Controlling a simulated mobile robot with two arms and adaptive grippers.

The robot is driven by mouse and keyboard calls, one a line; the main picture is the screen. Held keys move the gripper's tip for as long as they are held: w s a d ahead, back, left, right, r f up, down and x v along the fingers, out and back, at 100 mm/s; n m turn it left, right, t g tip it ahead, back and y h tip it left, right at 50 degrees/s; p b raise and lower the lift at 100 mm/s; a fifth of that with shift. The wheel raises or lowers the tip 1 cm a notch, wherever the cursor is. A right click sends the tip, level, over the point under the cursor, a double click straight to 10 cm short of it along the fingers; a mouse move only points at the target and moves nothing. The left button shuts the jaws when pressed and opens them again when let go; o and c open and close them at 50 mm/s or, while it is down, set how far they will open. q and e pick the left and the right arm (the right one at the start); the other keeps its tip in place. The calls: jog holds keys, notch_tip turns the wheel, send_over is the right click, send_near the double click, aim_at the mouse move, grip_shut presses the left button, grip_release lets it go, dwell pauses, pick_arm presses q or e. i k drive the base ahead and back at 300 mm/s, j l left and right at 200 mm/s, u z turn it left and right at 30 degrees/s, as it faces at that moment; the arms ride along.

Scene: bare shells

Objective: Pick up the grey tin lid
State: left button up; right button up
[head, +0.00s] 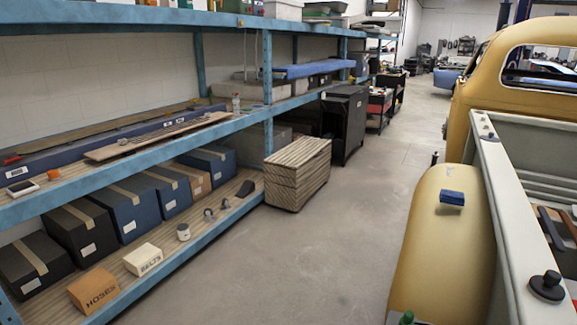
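I cannot clearly make out a grey tin lid. A small pale tin (183,232) with a darker top stands on the lower shelf, right of the white BELTS box; whether that top is a separate lid is too small to tell. Two small grey curved items (209,214) lie to its right on the same shelf. Neither of my grippers is in view.
Blue shelving (140,145) runs along the left, holding HOSES (93,290) and BELTS (143,260) boxes. A striped wooden crate (297,173) stands at its end. A yellow pickup (440,240) with a blue sponge (452,197) is on the right. The floor (320,245) between is clear.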

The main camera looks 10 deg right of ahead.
aim_at(490, 138)
jog(key=i+j+u, duration=0.3)
jog(key=i, duration=0.15)
jog(key=i+u, duration=0.3)
jog(key=i+z, duration=0.45)
jog(key=i, duration=0.15)
jog(key=i+j+z, duration=0.25)
jog(key=i+z, duration=0.2)
jog(key=i, duration=0.15)
jog(key=i+l+z, duration=0.15)
jog(key=i+z, duration=0.25)
jog(key=i, duration=0.55)
jog(key=i+j+z, duration=0.1)
jog(key=i+z, duration=0.25)
jog(key=i, duration=0.6)
